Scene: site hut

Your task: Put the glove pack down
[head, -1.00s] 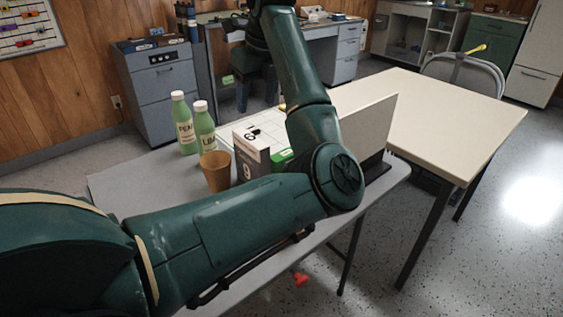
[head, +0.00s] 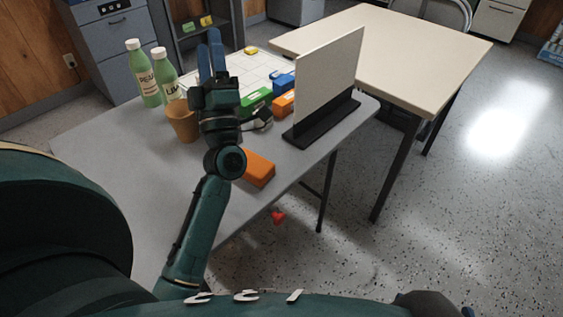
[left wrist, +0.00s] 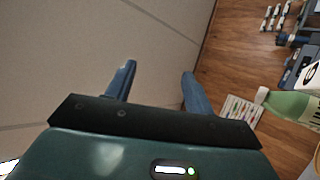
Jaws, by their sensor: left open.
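I cannot pick out the glove pack for certain in the views now. My left gripper (head: 210,60) is raised over the grey table (head: 105,145), its two blue fingers pointing up and apart. The left wrist view shows the same open fingers (left wrist: 158,88) with nothing between them and the ceiling behind. A white box with a black mark (left wrist: 311,76) is cut off at that view's right edge, near a green bottle (left wrist: 293,104). My left arm hides part of the tabletop. My right gripper does not show.
On the table are two green bottles (head: 144,76), a brown cup (head: 183,122), an orange box (head: 258,168), a green box (head: 257,101) and an upright white panel (head: 328,82) on a black base. A cream table (head: 400,50) stands behind. A red object (head: 278,216) is on the floor.

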